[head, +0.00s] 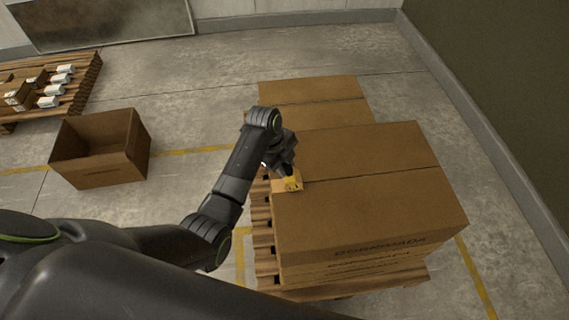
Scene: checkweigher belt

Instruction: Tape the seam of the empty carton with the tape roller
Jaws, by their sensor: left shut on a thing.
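A large brown carton (375,205) with closed top flaps lies on a wooden pallet (263,240). A dark seam runs across its top from left to right. My left gripper (288,177) is at the left end of this seam, shut on a small yellow tape roller (291,184). The roller is partly hidden by the gripper; whether it touches the carton is hard to tell. I see no clear strip of tape along the seam. My right gripper is not in view.
Another closed carton (310,92) lies behind the large one. An open-topped brown box (104,170) stands on the floor at the left. A second pallet (85,75) at the far left bears small boxes and white items. A wall stands at the right.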

